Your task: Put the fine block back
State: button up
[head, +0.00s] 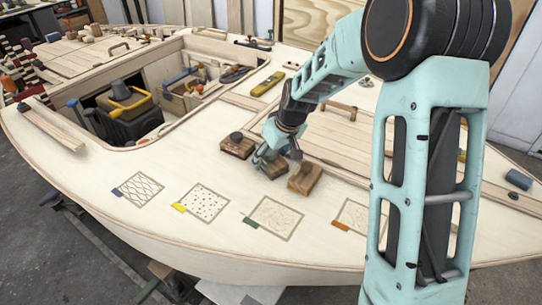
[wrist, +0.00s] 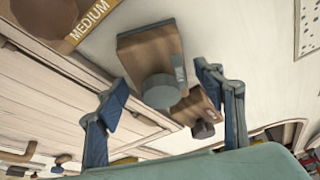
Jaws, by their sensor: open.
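Three wooden sanding blocks with round knobs stand in a row on the pale deck: a left block (head: 237,146), a middle block (head: 272,171) and a right block (head: 305,179). My gripper (head: 270,153) is open over the middle block and partly hides it. In the wrist view, its fingers (wrist: 161,78) are spread on either side of a block (wrist: 148,48) with a grey knob (wrist: 160,92) and a small grey-blue tag. A block at upper left (wrist: 60,15) reads MEDIUM on a yellow strip. Another block (wrist: 200,112) lies beyond. No label reading fine is legible.
Four patterned squares lie along the near deck, tagged blue (head: 140,190), yellow (head: 202,202), green (head: 273,217) and orange (head: 352,215); all look empty, the last partly hidden by my arm. An open hatch with a toolbox (head: 125,107) is at left. A yellow level (head: 267,84) lies behind.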

jog(key=shift+r, duration=0.1)
jog(key=shift+r, duration=0.2)
jog(key=p+v, duration=0.1)
jog(key=v, duration=1.1)
jog(key=shift+w, duration=0.1)
